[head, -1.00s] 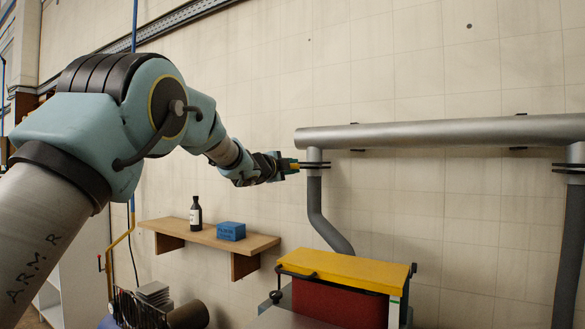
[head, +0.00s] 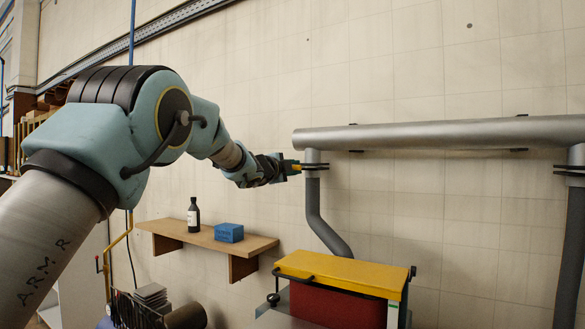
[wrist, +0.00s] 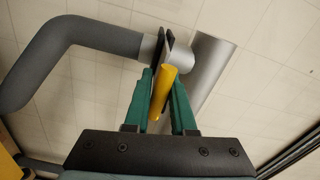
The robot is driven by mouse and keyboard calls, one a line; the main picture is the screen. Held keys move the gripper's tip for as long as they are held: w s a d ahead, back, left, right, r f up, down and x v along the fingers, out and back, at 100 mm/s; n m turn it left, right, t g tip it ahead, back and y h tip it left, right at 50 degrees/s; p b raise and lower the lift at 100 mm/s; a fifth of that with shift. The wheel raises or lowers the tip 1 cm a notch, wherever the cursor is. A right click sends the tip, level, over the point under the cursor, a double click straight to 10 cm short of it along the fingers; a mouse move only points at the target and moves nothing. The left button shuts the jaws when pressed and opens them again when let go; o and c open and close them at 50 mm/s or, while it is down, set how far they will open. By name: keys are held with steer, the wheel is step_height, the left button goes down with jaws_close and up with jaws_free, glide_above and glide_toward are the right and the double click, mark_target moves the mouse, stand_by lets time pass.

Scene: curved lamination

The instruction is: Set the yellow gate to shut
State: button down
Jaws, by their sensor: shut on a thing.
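The yellow gate (wrist: 162,92) shows in the wrist view as a short yellow handle beside the dark flange plates of the duct branch. My gripper (wrist: 162,85) has its green fingers on both sides of this handle and is shut on it. In the head view my gripper (head: 292,167) is at the left side of the branch joint, just under the horizontal duct, with a small bit of yellow (head: 297,167) between the fingers. The fingers hide part of the handle.
A grey horizontal duct (head: 430,135) runs along the wall, with a bent grey pipe (head: 322,220) below the joint. A machine with a yellow top (head: 340,272) stands below. A wooden shelf (head: 205,239) holds a dark bottle (head: 193,214) and a blue block (head: 229,233).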

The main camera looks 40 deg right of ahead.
steer(key=shift+w+d, duration=0.15)
steer(key=shift+d, duration=0.3)
steer(key=shift+a, duration=0.1)
steer(key=c, duration=0.8)
jaws_free()
steer(key=shift+o, duration=0.2)
steer(key=b+v, duration=0.4)
steer(key=v, duration=0.6)
steer(key=shift+a+b, duration=0.35)
steer(key=shift+b, duration=0.05)
